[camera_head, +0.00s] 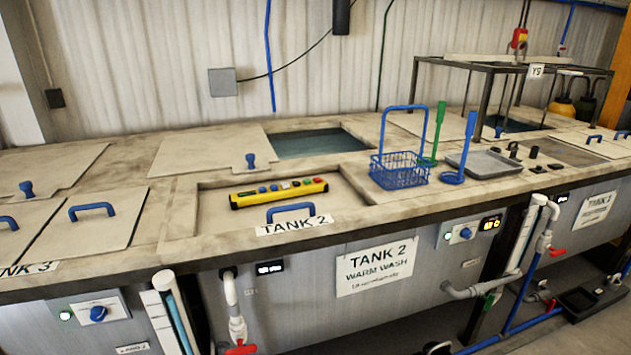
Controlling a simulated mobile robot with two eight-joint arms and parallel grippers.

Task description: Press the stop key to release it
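A yellow control box (280,194) with a black end lies in the recessed top of Tank 2, behind a blue lid handle (291,209). A row of small coloured keys runs along its top, with an orange-red one (318,180) at the right end. The keys are too small to read, so I cannot tell which one is the stop key or whether it is pressed in. A red and yellow switch (519,38) hangs higher up at the back right. Neither of my grippers is in view.
A blue wire basket (399,171) with a tall handle stands right of the box. Green (434,135) and blue (462,150) upright tools and a grey tray (483,164) are further right. An open tank with dark water (318,143) lies behind. Lids at left are mostly clear.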

